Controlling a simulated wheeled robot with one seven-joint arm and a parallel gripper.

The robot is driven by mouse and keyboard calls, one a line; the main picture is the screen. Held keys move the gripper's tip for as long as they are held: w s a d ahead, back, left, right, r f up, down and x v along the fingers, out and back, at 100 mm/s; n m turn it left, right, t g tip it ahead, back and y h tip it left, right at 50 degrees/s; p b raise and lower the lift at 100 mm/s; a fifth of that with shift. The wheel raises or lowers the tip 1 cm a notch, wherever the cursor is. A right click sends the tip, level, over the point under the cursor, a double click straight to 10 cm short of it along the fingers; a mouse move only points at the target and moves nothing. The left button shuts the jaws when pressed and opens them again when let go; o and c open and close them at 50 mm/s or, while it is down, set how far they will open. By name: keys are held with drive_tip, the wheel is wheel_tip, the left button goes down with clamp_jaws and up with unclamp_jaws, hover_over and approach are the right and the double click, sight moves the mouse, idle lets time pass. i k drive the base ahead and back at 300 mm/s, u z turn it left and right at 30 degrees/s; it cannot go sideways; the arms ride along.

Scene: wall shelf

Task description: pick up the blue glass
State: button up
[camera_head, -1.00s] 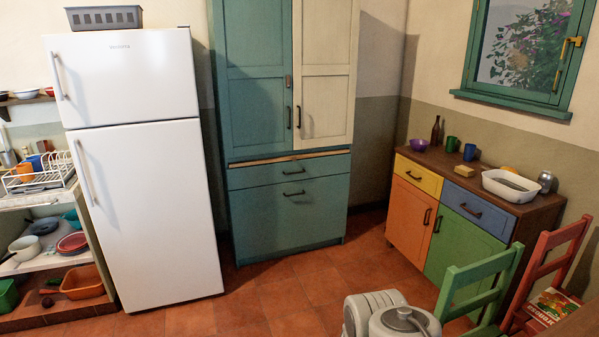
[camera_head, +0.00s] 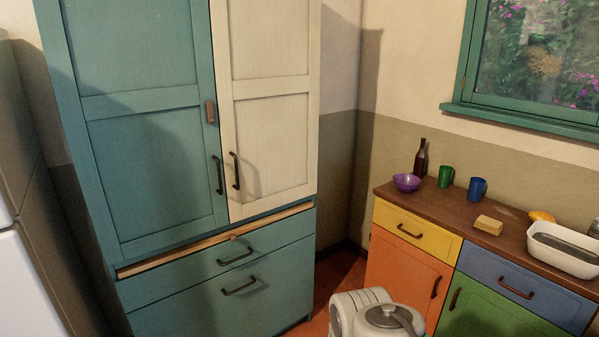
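A blue cup (camera_head: 477,189), the only blue drinking vessel in view now, stands upright on the wooden top of the low sideboard (camera_head: 508,224), toward the back. It seems to have a small handle on its right side. A green cup (camera_head: 446,177) stands just to its left, with a small gap between them. My gripper is not in view. Only grey-white parts of my own arm show at the bottom, well short of the blue cup.
A purple bowl (camera_head: 407,182), dark bottle (camera_head: 420,158), yellow block (camera_head: 488,224), yellow fruit-like item (camera_head: 541,217) and white dish (camera_head: 566,250) share the sideboard top. A tall teal and cream cupboard (camera_head: 150,130) stands left. A green-framed window (camera_head: 525,115) is above the sideboard.

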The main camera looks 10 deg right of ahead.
sight(477, 186)
drive_tip(key=z, duration=0.6)
drive_tip(key=i, duration=2.15)
drive_tip(key=z, duration=0.7)
drive_tip(key=i, duration=0.7)
